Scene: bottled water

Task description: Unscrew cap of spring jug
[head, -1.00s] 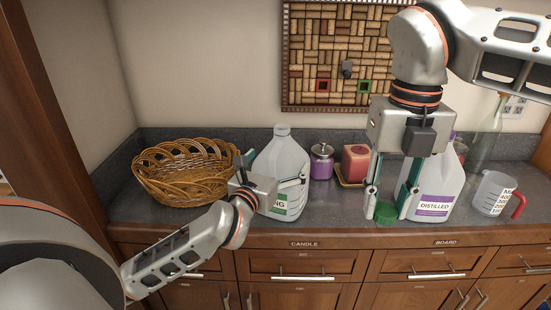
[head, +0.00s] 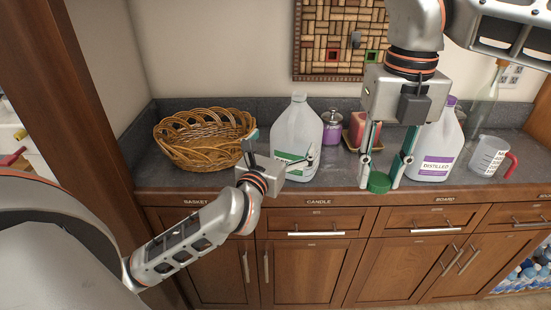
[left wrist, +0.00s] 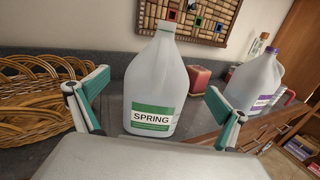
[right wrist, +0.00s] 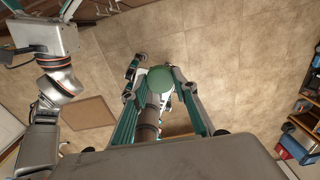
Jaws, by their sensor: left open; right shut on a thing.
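The spring jug (head: 298,130), pale with a green label, stands upright on the counter and has no cap visible on its neck. It fills the middle of the left wrist view (left wrist: 157,85). My left gripper (head: 283,152) is open in front of it, its fingers spread to either side in the left wrist view (left wrist: 155,105); I cannot tell if they touch it. My right gripper (right wrist: 155,90) is shut on the green cap (head: 379,182), held at the fingertips near the counter's front edge. The cap also shows in the right wrist view (right wrist: 160,80).
A wicker basket (head: 203,145) is left of the jug. A distilled water jug (head: 437,150) and a measuring cup (head: 487,156) stand right. Drawers (head: 318,221) lie below the counter edge.

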